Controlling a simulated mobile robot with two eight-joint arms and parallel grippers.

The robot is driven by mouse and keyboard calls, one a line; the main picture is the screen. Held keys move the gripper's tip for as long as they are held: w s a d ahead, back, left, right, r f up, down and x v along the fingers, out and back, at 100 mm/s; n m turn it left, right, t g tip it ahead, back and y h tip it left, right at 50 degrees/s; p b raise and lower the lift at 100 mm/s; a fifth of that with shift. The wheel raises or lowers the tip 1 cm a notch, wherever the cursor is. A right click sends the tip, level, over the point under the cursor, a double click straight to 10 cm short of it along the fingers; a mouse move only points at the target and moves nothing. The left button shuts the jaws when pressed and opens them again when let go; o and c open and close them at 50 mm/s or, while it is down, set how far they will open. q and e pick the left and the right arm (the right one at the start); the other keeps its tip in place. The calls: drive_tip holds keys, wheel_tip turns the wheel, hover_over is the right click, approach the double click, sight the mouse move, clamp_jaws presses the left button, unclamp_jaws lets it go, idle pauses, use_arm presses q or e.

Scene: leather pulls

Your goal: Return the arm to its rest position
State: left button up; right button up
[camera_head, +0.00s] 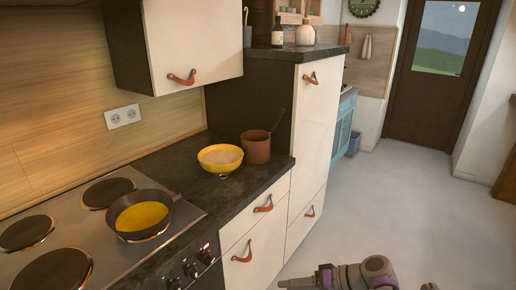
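One of my arms (350,275) shows at the bottom edge, right of centre, in grey and purple. It seems to come in from the right, so I take it as my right arm. Its dark end, which looks like my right gripper (298,282), points left toward the lower cabinet front. It is low, small and partly cut off, so its fingers cannot be made out. No held object shows there. My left arm and gripper are not in view.
The stove (75,222) holds a pan (172,197) with yellow contents. A yellow bowl (221,167) and a brown pot (256,148) stand on the dark counter (236,189). Cabinet doors with leather pulls (264,204) look shut. The grey floor (400,205) to the right is clear.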

drive_tip(key=s+d+r+h+p, duration=0.2)
drive_tip(key=s+d+h+p, duration=0.1)
drive_tip(key=s, duration=0.4)
drive_tip(key=s+d+r+t+h+p, duration=0.1)
drive_tip(key=s+d+r+h+p, duration=0.2)
drive_tip(key=s, duration=0.3)
drive_tip(key=s+d+r+m+h+p, duration=0.1)
drive_tip(key=s+d+r+h+p, duration=0.1)
drive_tip(key=s+h+p, duration=0.3)
drive_tip(key=s+d, duration=0.1)
drive_tip(key=s, duration=0.1)
drive_tip(key=shift+s+r+t, duration=0.35)
drive_tip(key=shift+t, duration=0.05)
